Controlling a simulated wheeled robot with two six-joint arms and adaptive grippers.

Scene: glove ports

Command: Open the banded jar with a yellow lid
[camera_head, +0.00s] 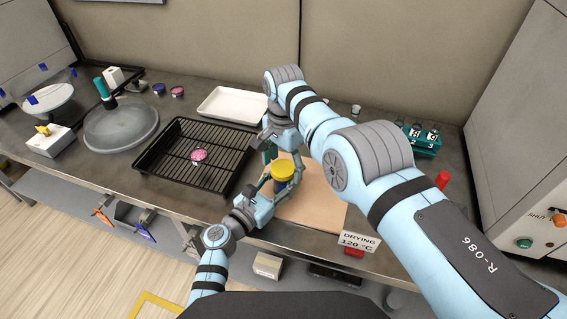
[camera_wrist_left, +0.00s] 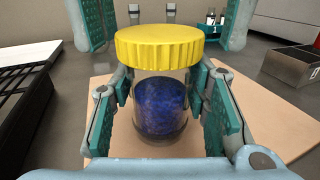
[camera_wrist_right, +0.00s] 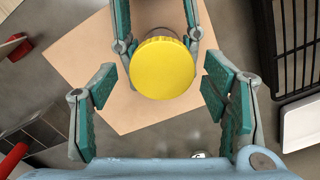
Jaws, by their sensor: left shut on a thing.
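The jar (camera_wrist_left: 160,112) is clear, with dark blue contents and a ribbed yellow lid (camera_wrist_left: 160,46). I cannot make out a band on it. It stands upright over the tan board, and its lid also shows in the head view (camera_head: 284,170). My left gripper (camera_head: 272,188) is shut on the jar's body below the lid, a finger on each side. My right gripper (camera_wrist_right: 160,92) is open above the jar, its fingers apart on either side of the lid and not touching it. The lid sits on the jar.
A black wire rack (camera_head: 180,168) with a pink-topped jar (camera_head: 199,156) lies to the left. A white tray (camera_head: 232,104) is behind, and a glass desiccator (camera_head: 120,128) further left. A teal rack (camera_head: 420,140) and red object (camera_head: 443,180) are at right. A drying sign (camera_head: 359,241) stands at the front.

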